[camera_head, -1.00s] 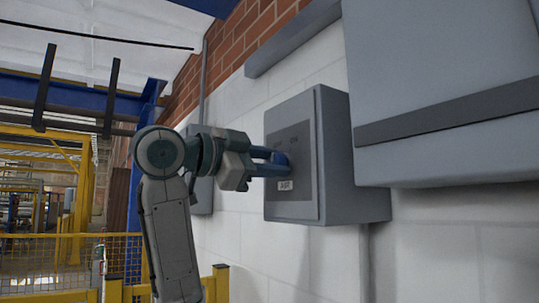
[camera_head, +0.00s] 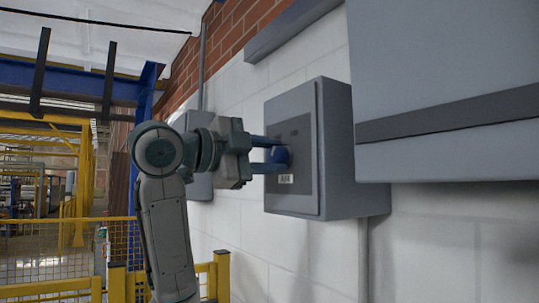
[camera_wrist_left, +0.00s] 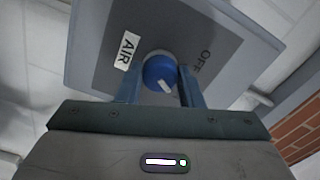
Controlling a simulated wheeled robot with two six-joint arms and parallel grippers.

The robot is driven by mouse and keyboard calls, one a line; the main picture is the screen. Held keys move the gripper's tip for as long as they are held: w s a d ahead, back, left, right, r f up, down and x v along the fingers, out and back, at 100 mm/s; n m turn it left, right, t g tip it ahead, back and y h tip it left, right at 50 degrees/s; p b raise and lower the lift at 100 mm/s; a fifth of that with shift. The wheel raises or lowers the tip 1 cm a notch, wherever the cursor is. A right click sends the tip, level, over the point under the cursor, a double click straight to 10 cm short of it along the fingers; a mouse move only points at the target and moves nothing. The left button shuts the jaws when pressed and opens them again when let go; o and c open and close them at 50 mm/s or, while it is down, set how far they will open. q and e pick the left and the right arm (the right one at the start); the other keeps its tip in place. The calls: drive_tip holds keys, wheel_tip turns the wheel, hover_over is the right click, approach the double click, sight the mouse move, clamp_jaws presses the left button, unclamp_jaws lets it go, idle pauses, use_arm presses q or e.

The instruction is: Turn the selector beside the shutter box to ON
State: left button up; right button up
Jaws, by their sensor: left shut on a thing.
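The selector is a round blue knob (camera_head: 281,155) on the dark front plate of a grey box (camera_head: 336,140) on the wall. My left gripper (camera_head: 277,154) reaches it from the left and is shut on it. In the left wrist view the knob (camera_wrist_left: 157,70) sits between the two blue fingers, and its short white mark slants to the lower right. An "OFF" label (camera_wrist_left: 205,61) is on the plate to the right of the knob, and a white "AIR" label (camera_wrist_left: 127,51) is to its left. No "ON" label can be read. My right gripper is not in view.
A larger grey cabinet (camera_head: 440,75) with a dark band hangs to the right of the box. Another grey box (camera_head: 199,150) is on the wall behind my left arm. Yellow fencing (camera_head: 60,255) stands at the lower left. White block wall lies below the box.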

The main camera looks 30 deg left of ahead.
use_arm(q)
drive_tip(key=o, duration=1)
drive_tip(key=shift+s, duration=0.1)
drive_tip(key=shift+c, duration=0.2)
drive_tip(key=shift+s, duration=0.2)
drive_tip(key=b+v, duration=0.4)
drive_tip(key=v, duration=0.6)
drive_tip(key=shift+s+a+b, duration=0.15)
drive_tip(key=shift+b, duration=0.2)
drive_tip(key=shift+f, duration=0.1)
